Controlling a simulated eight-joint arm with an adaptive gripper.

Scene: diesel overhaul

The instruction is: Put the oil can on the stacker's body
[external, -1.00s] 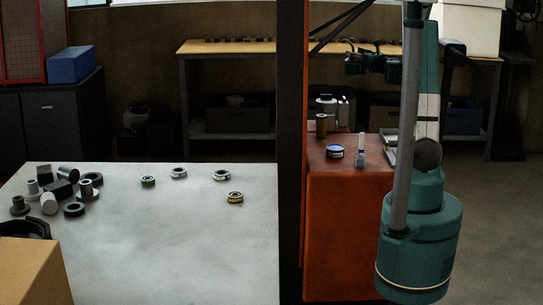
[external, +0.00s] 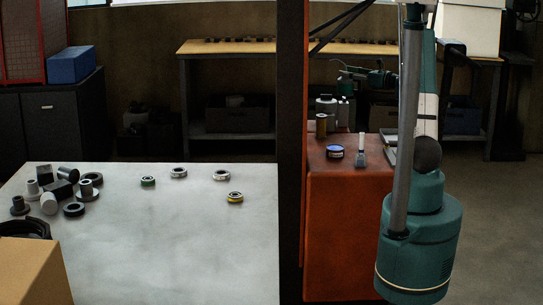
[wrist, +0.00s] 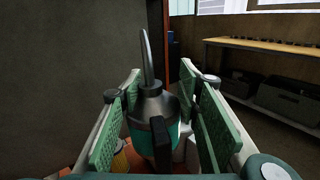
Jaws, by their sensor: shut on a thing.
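The oil can (wrist: 150,106), with a silver top, a thin curved spout and a teal body, stands between the green finger pads of my gripper (wrist: 162,115) in the wrist view. My gripper is shut on it, and the can looks about upright.
Grey and white containers (external: 326,107) stand behind. A dark post (external: 291,150) rises at left. The orange top's front is clear.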

